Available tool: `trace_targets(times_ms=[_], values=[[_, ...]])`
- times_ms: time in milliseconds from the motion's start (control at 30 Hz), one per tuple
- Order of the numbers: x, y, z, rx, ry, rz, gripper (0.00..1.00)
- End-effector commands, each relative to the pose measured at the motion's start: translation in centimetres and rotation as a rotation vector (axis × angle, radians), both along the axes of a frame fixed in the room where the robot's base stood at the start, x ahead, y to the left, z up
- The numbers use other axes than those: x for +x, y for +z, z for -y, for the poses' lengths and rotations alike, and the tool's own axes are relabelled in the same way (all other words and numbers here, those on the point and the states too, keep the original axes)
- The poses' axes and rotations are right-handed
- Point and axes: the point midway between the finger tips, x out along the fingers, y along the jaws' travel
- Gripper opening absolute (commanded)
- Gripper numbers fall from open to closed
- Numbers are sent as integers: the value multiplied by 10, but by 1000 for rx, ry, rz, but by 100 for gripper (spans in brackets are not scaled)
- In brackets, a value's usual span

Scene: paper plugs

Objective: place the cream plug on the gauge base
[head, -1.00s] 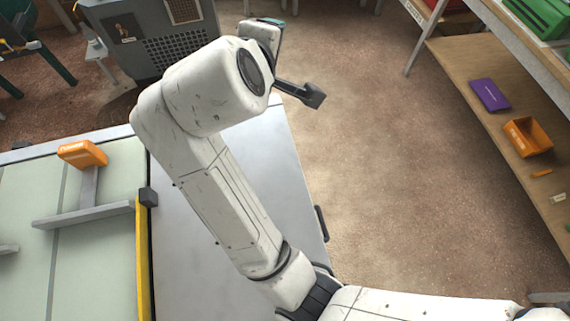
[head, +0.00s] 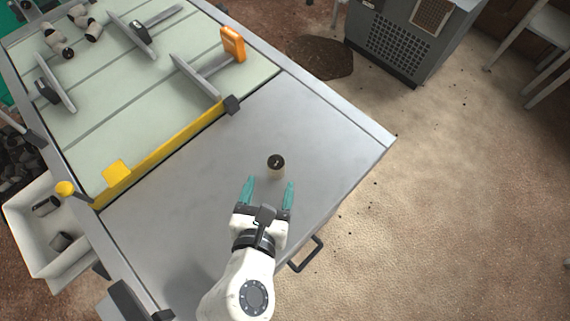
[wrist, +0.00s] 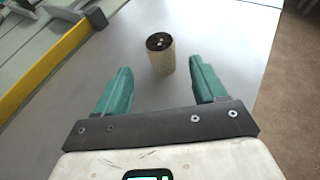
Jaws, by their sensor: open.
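The cream plug (head: 276,167) stands upright on bare grey metal, with a dark top and a cream side. It also shows in the wrist view (wrist: 161,54), just beyond the fingertips and nearly centred between them. My gripper (head: 269,183) has teal fingers spread apart, with nothing between them; in the wrist view the fingers (wrist: 162,80) point toward the plug without touching it. Grey T-shaped fixtures stand on the pale green panel (head: 130,75), one with an orange block (head: 233,44). I cannot tell which part is the gauge base.
A yellow rail (head: 160,153) and dark end block (head: 232,105) border the green panel left of the plug. Several brown-and-cream plugs (head: 94,32) lie at the far left. A white bin (head: 22,217) holds dark-ended plugs. Bare metal (head: 330,130) is clear around the plug.

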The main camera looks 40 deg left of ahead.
Motion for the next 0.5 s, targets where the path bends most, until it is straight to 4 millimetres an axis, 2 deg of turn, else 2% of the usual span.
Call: trace_targets(times_ms=[100, 367, 500], values=[[14, -6, -8, 0, -3, 1, 70], [30, -14, -17, 0, -4, 0, 70], [47, -22, -26, 1, -4, 1, 70]])
